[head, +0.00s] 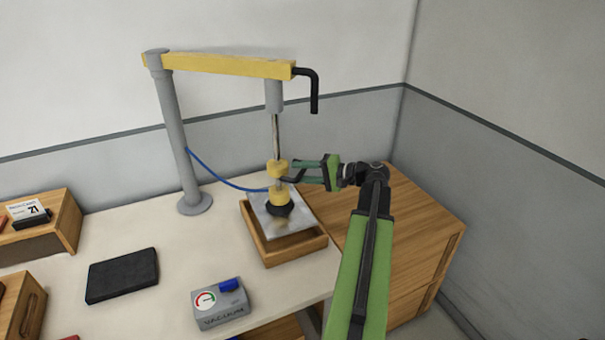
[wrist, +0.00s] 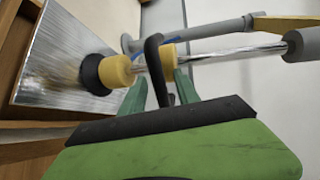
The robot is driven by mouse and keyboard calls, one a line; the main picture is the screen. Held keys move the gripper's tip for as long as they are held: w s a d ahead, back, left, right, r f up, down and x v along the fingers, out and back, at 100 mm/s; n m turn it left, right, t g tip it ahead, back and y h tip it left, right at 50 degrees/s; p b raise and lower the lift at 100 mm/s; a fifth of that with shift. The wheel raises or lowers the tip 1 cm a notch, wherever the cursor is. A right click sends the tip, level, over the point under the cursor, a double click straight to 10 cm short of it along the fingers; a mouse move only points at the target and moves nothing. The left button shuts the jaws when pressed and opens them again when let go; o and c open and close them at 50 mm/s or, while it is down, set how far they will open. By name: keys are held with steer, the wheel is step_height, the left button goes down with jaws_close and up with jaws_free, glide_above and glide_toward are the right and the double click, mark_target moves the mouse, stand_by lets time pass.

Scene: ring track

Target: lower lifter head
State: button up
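The lifter head (head: 279,196) is a yellow block with a black suction cup (head: 278,210) under it, hanging on a vertical steel rod (head: 276,135). It is over a shiny metal plate (head: 258,212) in a wooden tray (head: 295,252). In the wrist view, the head's black handle (wrist: 153,55) rises between the two fingers of my gripper (wrist: 160,80). The fingers are apart, with room on both sides of the handle. My gripper comes from the right in the head view (head: 300,172).
A yellow beam (head: 220,66) on a grey post (head: 178,140) carries the lifter; a blue hose (head: 225,180) runs to the head. A grey vacuum box (head: 221,305) and a dark pad (head: 122,275) lie on the table. A wooden cabinet (head: 420,240) stands at right.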

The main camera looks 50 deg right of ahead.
jaws_close()
stand_by(1.3)
